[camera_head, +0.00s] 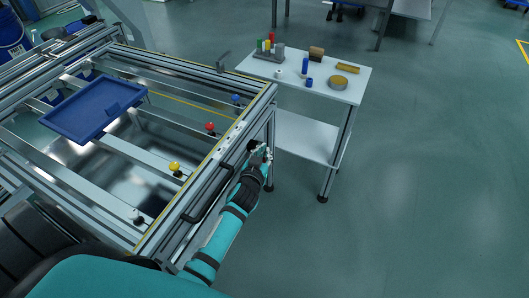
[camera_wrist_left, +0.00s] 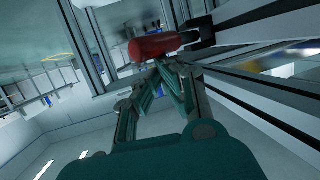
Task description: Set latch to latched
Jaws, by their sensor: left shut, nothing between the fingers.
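In the left wrist view a red handle (camera_wrist_left: 155,46), which looks like the latch's lever, lies roughly across the picture. Its right end meets a dark mount (camera_wrist_left: 203,32) on the metal frame. My left gripper (camera_wrist_left: 168,70) is shut and empty, its fingertips just below the red handle in the picture; I cannot tell whether they touch it. In the head view my left gripper (camera_head: 262,151) is beside the right side of the frame, near its corner. The red handle cannot be made out there. My right gripper is not in view.
The aluminium frame (camera_head: 190,196) carries a blue tray (camera_head: 95,107) and several coloured knobs, among them a red one (camera_head: 210,127) and a yellow one (camera_head: 175,167). A black bar handle (camera_head: 207,195) is on its side. A white table (camera_head: 335,100) with small items stands beyond. Floor at right is clear.

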